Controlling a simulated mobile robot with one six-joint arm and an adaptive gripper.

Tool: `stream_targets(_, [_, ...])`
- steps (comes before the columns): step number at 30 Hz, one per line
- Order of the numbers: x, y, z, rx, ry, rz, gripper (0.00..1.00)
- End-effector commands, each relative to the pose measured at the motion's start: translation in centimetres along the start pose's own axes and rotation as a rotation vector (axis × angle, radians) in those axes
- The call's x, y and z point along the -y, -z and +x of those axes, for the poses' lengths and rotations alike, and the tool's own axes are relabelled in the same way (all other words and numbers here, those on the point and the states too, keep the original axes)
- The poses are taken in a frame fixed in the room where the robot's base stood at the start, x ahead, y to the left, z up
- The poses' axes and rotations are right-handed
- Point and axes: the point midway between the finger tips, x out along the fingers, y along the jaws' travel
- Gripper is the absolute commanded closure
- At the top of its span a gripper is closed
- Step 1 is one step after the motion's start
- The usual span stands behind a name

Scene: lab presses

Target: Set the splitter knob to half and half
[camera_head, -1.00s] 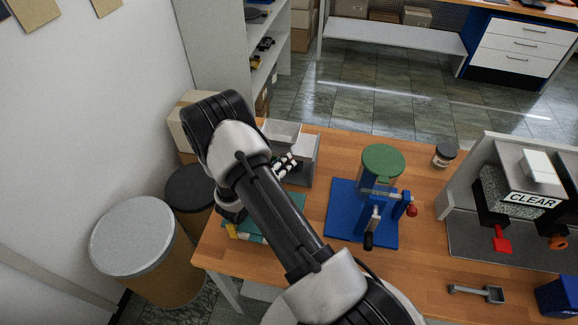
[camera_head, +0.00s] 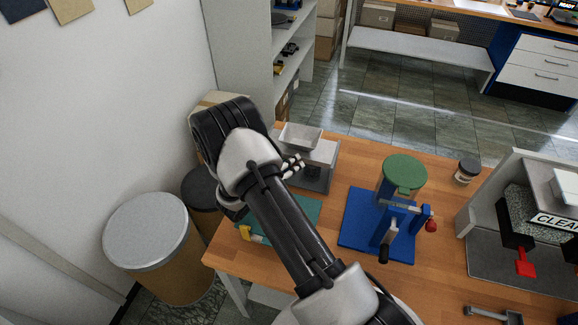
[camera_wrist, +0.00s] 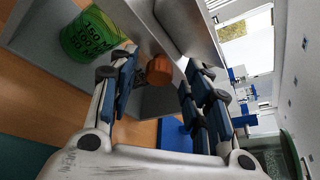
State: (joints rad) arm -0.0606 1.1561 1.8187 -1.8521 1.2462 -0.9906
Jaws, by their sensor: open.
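A small orange-brown knob (camera_wrist: 159,70) sits on the front of a grey machine, seen in the wrist view. I take it for the splitter knob; its setting cannot be read. My gripper (camera_wrist: 161,82) is open, with its two blue-padded fingers on either side of the knob in the picture. Contact cannot be made out. In the head view the grey machine (camera_head: 318,172) with a tray-like hopper (camera_head: 301,137) stands at the back left of the table. My gripper (camera_head: 291,167) is at its left front, and the knob is hidden there.
A green labelled can (camera_wrist: 90,36) shows beside the machine in the wrist view. On the table are a blue press (camera_head: 350,235) with a green-lidded container (camera_head: 404,172), a small jar (camera_head: 466,171) and a teal mat (camera_head: 306,210). Drums (camera_head: 148,232) stand at left.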

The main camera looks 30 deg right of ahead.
Motion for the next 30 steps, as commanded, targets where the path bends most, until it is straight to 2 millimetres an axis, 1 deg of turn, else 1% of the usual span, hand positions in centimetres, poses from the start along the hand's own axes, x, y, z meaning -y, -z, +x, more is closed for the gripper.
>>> stream_targets(5, [0.0,0.0,-0.1,0.0,0.0,0.0,0.55])
stream_targets(8, [-0.1,-0.1,-0.7,0.001,-0.001,0.0,0.55])
stream_targets(11, [-0.1,-0.1,-2.0,0.003,-0.003,-0.002,0.55])
stream_targets(18, [-0.1,-0.1,-7.2,0.004,-0.004,-0.001,0.55])
stream_targets(21, [-0.1,-0.1,-9.1,0.004,-0.003,0.0,0.55])
stream_targets(25, [-0.1,-0.1,-10.9,0.002,-0.002,0.0,0.55])
stream_targets(30, [0.0,0.0,-12.0,0.001,0.0,0.0,0.55])
